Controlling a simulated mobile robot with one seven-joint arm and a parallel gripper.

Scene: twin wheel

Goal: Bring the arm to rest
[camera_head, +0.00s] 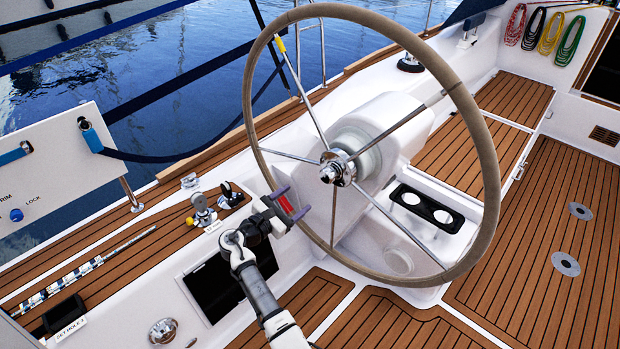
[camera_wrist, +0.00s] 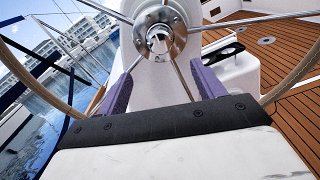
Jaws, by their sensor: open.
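My gripper (camera_head: 291,204) is open, its two purple fingers spread beside the lower left of the steering wheel's rim. In the wrist view the fingers (camera_wrist: 164,72) point toward the chrome hub (camera_wrist: 160,40), with a spoke showing between them. The wheel (camera_head: 484,137) has a tan rim and metal spokes and stands upright. The lowest stretch of rim is hidden behind my gripper in the wrist view, so I cannot tell whether rim and fingers touch. My arm (camera_head: 256,290) reaches up from the bottom of the head view.
A side ledge (camera_head: 150,262) left of my gripper carries a valve (camera_head: 202,212), a switch (camera_head: 231,194) and a striped rod (camera_head: 85,270). A white panel (camera_head: 60,150) stands at far left. A white pedestal (camera_head: 385,120) is behind the wheel.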

